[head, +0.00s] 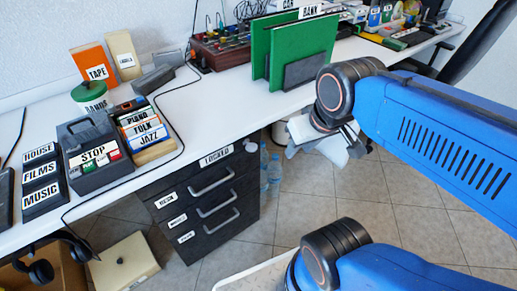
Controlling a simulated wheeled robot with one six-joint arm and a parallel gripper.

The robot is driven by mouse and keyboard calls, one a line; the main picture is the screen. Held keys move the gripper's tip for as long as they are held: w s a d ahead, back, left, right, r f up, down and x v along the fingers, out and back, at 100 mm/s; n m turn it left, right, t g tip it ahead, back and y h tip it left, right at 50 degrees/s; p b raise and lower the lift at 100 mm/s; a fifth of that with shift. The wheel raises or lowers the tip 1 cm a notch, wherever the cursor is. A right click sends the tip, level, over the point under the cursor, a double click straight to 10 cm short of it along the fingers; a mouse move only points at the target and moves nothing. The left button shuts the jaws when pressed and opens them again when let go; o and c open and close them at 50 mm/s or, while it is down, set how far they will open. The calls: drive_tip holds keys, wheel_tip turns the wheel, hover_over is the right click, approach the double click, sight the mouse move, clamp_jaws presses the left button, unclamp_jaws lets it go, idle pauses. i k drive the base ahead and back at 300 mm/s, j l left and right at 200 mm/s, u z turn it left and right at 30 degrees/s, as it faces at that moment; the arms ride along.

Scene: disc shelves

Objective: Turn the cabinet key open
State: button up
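The black cabinet (222,223) stands under the white table. It has several drawers with silver handles, and its front faces right and toward me. A white label that seems to read LOCKED (216,157) is on its upper edge. A small pale round spot (251,147) shows at the cabinet's top right corner; I cannot tell whether it is the lock or the key. My gripper (322,142) hangs in the air to the right of the cabinet, apart from it. The fingers are small and partly hidden, so their opening is unclear.
The white table (205,105) carries labelled boxes, a STOP box (95,155), disc cases (142,130) and green folders (302,48). Bottles (270,172) stand on the floor beside the cabinet. A beige box (124,263) is at the lower left. The tiled floor in front of the cabinet is clear.

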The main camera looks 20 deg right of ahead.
sight(251, 147)
drive_tip(key=j+u, duration=0.6)
drive_tip(key=u, duration=0.15)
drive_tip(key=j+u, duration=0.4)
drive_tip(key=i+j+u, duration=0.1)
drive_tip(key=u, duration=0.25)
drive_tip(key=i+j+u, duration=0.1)
drive_tip(key=j, duration=0.2)
drive_tip(key=i+j+u, duration=0.15)
drive_tip(key=j, duration=0.15)
drive_tip(key=j+z, duration=0.2)
drive_tip(key=z, duration=0.2)
drive_tip(key=i+j+z, duration=0.1)
drive_tip(key=z, duration=0.25)
drive_tip(key=j+z, duration=0.65)
drive_tip(key=z, duration=0.2)
drive_tip(key=j+z, duration=0.25)
drive_tip(key=z, duration=0.2)
drive_tip(key=i+j, duration=0.15)
drive_tip(key=i, duration=0.1)
